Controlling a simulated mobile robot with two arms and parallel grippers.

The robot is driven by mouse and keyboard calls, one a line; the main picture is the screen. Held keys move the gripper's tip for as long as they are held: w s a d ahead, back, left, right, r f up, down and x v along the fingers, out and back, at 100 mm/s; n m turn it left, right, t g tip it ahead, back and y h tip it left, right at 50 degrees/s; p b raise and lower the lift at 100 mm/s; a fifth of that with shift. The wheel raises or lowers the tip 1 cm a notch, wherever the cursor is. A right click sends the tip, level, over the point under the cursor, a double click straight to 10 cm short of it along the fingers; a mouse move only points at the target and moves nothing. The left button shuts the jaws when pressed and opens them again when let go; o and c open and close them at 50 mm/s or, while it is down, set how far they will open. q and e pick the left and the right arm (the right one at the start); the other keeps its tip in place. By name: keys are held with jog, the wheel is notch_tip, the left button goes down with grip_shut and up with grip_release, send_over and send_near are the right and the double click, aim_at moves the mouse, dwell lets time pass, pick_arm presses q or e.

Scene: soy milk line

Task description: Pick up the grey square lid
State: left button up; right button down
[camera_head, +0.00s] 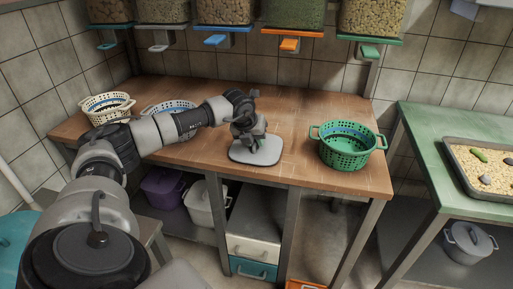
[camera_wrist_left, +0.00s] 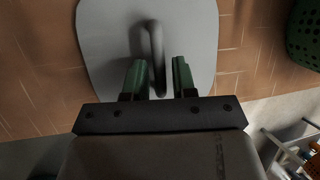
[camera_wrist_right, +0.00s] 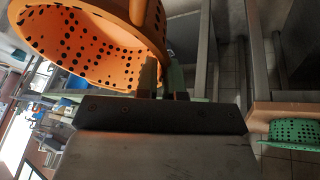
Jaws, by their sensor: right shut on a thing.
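The grey square lid (camera_head: 256,152) lies flat at the front edge of the brown table, with its rounded corners and raised bar handle showing. My left gripper (camera_head: 251,135) is just above the lid. In the left wrist view, the lid (camera_wrist_left: 103,35) lies below the green fingers (camera_wrist_left: 158,75), which are open on either side of the handle (camera_wrist_left: 157,60); a gap shows beside the handle. My right gripper (camera_wrist_right: 161,80) shows only in the right wrist view, shut on an orange perforated colander (camera_wrist_right: 75,35) at its rim or handle.
A green colander (camera_head: 347,157) stands right of the lid on the brown table (camera_head: 293,165). A cream colander (camera_head: 100,106) and a pale colander stand at the left. Bean dispensers (camera_head: 224,12) hang above. A green table (camera_head: 430,150) bears a tray (camera_head: 470,177).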

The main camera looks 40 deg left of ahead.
pick_arm(q)
grip_shut()
